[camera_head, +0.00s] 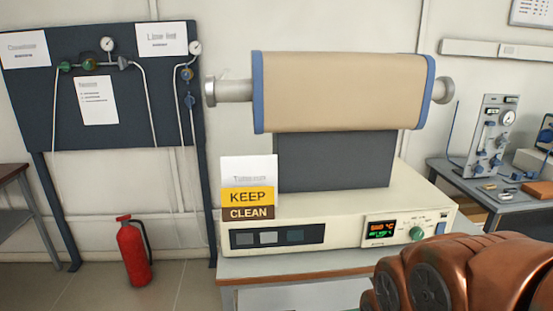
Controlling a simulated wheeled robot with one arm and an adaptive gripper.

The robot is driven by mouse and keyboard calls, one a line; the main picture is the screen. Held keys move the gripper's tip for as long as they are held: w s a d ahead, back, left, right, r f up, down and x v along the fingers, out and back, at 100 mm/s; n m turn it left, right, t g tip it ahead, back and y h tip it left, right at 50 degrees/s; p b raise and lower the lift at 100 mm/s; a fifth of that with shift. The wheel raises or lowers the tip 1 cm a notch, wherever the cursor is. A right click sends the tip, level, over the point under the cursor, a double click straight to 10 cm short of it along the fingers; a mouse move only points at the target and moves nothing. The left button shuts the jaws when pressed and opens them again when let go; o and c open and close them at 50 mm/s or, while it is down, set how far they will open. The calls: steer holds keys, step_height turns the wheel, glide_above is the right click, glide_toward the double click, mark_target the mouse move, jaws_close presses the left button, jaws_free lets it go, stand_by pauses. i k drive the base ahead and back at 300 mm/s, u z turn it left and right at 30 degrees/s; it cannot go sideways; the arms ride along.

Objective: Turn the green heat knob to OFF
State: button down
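The green heat knob (416,233) is on the right part of the cream furnace base's front panel, just right of a lit display (382,232) with orange and green digits. Small marks surround the knob, too small to read, so I cannot tell its setting. The tube furnace (340,90), a beige cylinder with blue end rims, sits above the base on a dark support. A copper-coloured part of my arm fills the lower right corner, in front of the bench and below right of the knob. My gripper's fingers are not in view.
A "KEEP CLEAN" sign (249,188) stands at the base's left. A red fire extinguisher (134,250) stands on the floor at left, before a dark gas panel (100,90). A side table (490,205) with instruments is at right. Floor between extinguisher and bench looks clear.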

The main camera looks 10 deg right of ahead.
mark_target(416, 233)
steer(key=u, duration=0.65)
steer(key=k, duration=0.65)
steer(key=z, duration=0.05)
